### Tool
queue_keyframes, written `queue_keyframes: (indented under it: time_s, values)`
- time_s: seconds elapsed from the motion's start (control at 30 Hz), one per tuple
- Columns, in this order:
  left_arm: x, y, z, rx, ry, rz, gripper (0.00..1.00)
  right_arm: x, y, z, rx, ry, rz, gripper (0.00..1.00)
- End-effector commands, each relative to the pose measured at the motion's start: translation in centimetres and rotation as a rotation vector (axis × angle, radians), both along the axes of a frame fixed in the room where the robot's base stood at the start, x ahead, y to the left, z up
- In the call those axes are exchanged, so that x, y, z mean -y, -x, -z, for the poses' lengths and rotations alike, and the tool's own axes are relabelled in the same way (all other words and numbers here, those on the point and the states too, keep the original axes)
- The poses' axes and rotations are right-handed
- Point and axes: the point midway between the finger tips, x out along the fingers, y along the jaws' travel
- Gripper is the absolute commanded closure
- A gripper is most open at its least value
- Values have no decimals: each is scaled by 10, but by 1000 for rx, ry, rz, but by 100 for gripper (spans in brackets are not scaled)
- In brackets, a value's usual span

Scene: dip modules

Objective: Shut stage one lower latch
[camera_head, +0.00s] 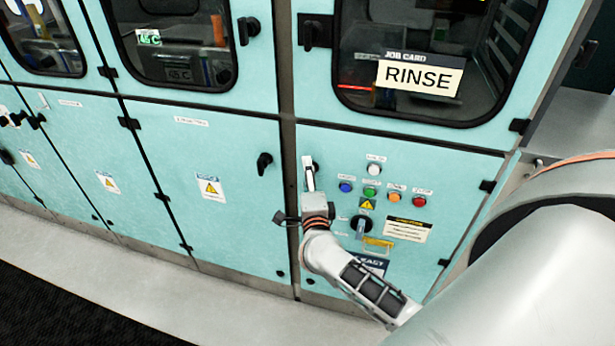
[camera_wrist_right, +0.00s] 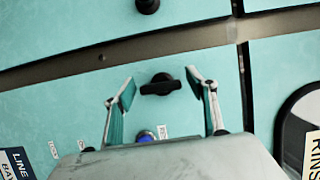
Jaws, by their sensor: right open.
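A black latch handle (camera_wrist_right: 160,88) sits on the teal lower panel (camera_wrist_right: 275,58), between the open fingers of my right gripper (camera_wrist_right: 159,80) in the right wrist view. Its bar lies across the gap, pointing from finger to finger. Small gaps show at both ends, and no contact is visible. In the head view my right gripper (camera_head: 309,168) is at the upper left corner of the button panel, covering most of this latch (camera_head: 316,167). That lower door looks flush with its frame. My left gripper is not in view.
Buttons, including a blue one (camera_head: 345,187) and a red one (camera_head: 419,200), lie right of the gripper, with a black rotary switch (camera_head: 361,225) below. Another black latch (camera_head: 264,163) is on the neighbouring door. A window with a RINSE card (camera_head: 419,78) is above.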

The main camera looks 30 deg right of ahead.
Motion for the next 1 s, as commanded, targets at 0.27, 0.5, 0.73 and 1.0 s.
queue_keyframes:
  time_s: [0.27, 0.5, 0.73, 1.0]
  values:
    - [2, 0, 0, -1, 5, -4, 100, -11, 20, 0, 0, -1, -2, 43]
    - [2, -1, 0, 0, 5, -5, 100, -33, 64, 1, -2, -2, -1, 43]
    - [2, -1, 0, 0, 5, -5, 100, -49, 96, 0, -1, 0, 0, 43]
    - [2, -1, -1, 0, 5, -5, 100, -55, 107, -1, 0, 0, 0, 43]
